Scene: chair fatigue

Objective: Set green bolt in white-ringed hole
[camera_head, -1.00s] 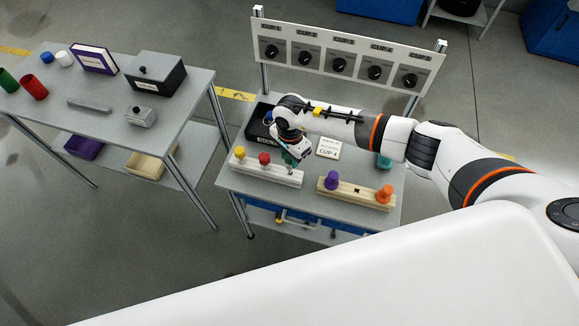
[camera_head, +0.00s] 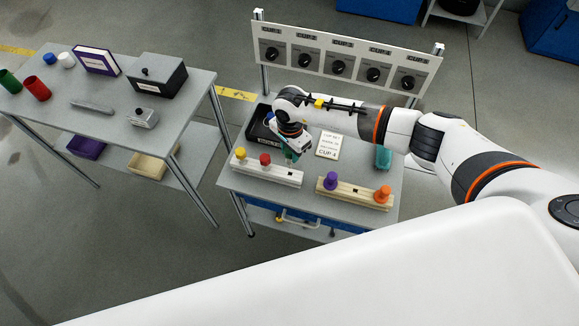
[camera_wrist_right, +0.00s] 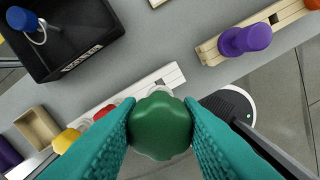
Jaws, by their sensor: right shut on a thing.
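My right gripper (camera_head: 294,154) hangs above the back edge of the white block (camera_head: 285,179). In the right wrist view its teal fingers (camera_wrist_right: 160,130) are shut on the green bolt (camera_wrist_right: 160,125), whose rounded head faces the camera. The bolt's lower part is hidden. I cannot make out a white ring. My left gripper is not in view.
A wooden block (camera_head: 357,194) holds a purple bolt (camera_head: 331,180) and an orange bolt (camera_head: 382,194). A black bin (camera_head: 256,133) and a lettered card (camera_head: 329,145) lie behind the blocks. A panel of dials (camera_head: 341,68) stands at the back.

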